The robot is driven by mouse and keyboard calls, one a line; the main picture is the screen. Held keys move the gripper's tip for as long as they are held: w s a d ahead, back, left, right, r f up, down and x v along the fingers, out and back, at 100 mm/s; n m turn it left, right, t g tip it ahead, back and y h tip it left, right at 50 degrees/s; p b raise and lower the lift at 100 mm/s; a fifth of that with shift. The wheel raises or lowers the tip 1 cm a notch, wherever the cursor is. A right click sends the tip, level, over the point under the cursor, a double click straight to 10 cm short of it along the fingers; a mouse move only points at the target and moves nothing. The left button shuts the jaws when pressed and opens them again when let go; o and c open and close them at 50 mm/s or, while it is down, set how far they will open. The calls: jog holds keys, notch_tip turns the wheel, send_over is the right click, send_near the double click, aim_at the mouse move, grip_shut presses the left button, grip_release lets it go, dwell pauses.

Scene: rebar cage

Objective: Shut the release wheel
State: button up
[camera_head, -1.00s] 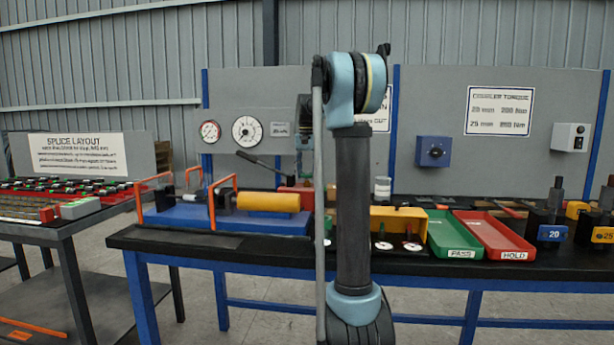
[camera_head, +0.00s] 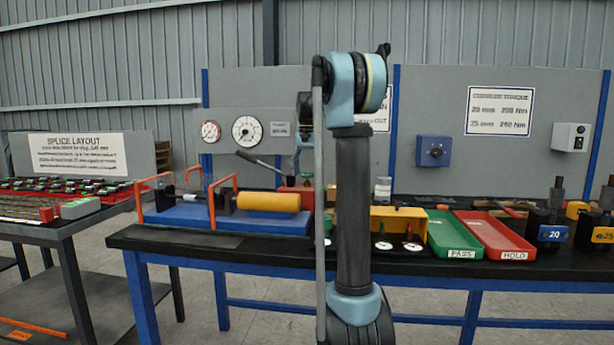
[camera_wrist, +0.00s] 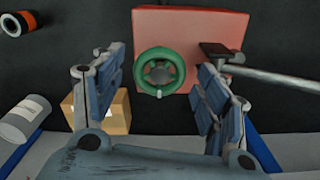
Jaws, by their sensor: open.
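I cannot tell how far above the wheel the fingers are. A grey lever (camera_wrist: 265,78) extends from the red block to the right, beyond the right finger.
A cardboard-coloured box (camera_wrist: 104,110) lies beside the left finger. A grey can (camera_wrist: 24,118) and a black-and-orange cylinder (camera_wrist: 18,22) lie to the left. In the head view, a blue press bed with a yellow cylinder (camera_head: 268,202) stands left; green (camera_head: 452,232) and red (camera_head: 494,236) trays stand right.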

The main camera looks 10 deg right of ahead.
aim_at(307, 174)
notch_tip(307, 174, up, 11)
dwell(0.4)
